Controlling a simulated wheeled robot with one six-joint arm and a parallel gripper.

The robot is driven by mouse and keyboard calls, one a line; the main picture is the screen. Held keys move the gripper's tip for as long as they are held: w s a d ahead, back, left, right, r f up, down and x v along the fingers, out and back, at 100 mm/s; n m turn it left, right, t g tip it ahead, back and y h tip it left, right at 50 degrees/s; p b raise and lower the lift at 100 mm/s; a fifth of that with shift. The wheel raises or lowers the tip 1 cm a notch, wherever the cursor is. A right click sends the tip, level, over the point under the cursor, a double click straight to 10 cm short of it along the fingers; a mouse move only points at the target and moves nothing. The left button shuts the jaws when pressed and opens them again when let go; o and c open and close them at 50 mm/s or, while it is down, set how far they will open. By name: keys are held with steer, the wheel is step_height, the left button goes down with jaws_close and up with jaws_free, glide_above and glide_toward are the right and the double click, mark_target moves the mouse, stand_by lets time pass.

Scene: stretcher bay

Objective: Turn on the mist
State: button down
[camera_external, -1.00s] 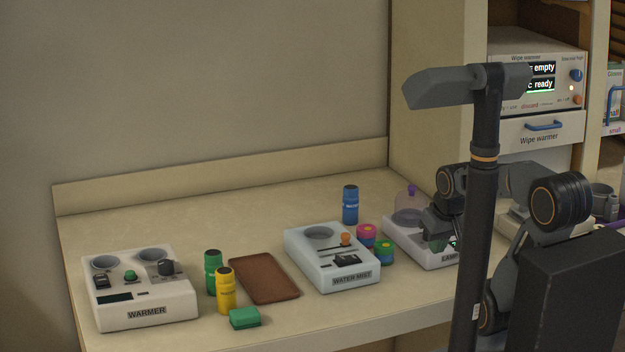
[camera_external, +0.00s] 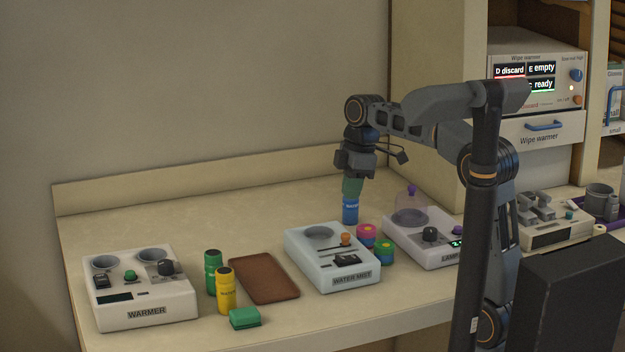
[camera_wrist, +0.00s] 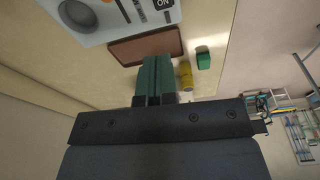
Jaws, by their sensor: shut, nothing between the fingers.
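The water mist unit (camera_external: 350,281) is a pale blue-white box in the middle of the counter. It has a round grey well (camera_external: 319,233), an orange knob (camera_external: 346,239) and a dark switch (camera_external: 347,259) on top. In the wrist view the unit (camera_wrist: 112,22) shows in part at the top left. My gripper (camera_external: 352,190) points down, its green fingers shut and empty. In the external view it is in front of or above the blue bottle (camera_external: 350,212); I cannot tell whether they touch. The wrist view shows the closed fingers (camera_wrist: 155,62) with the brown tray beyond.
The warmer (camera_external: 145,300), green bottle (camera_external: 211,270), yellow bottle (camera_external: 226,291), green block (camera_external: 244,318) and brown tray (camera_external: 264,278) are left of the unit. Pink and green round pots (camera_external: 367,235) and the lamp unit (camera_external: 425,249) stand right. The back left counter is clear.

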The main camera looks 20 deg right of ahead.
mark_target(341, 258)
steer(key=shift+s+n, duration=0.15)
steer(key=shift+n, duration=0.45)
steer(key=shift+f, duration=0.1)
steer(key=f, duration=0.4)
steer(key=a+f, duration=0.1)
steer(key=f, duration=0.4)
steer(key=a+f, duration=0.1)
steer(key=f, duration=0.3)
steer(key=shift+f, duration=0.4)
